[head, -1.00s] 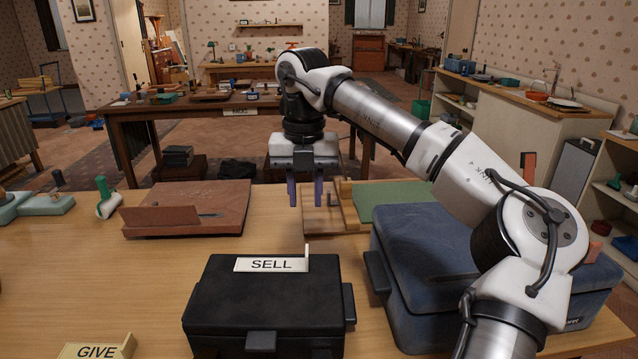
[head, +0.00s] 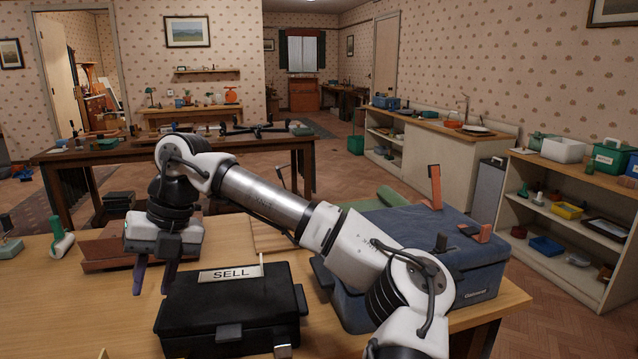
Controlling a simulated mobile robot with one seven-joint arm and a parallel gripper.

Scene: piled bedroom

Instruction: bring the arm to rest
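My arm reaches from the lower right across the head view, bent and raised over the table (head: 480,306). My gripper (head: 153,277) hangs at the left, fingers pointing down. Its two purple fingers are apart with nothing seen between them. It shows in front of the brown wooden board (head: 108,253) and just left of the black case. I cannot tell how high the fingertips are above the table.
A black case (head: 232,315) with a SELL sign (head: 230,273) sits at the front. A blue-grey case (head: 472,262) stands right of it, partly behind my arm. A green-handled roller (head: 60,238) is at the left. Open shelves (head: 570,215) stand at the right, with bare floor before them.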

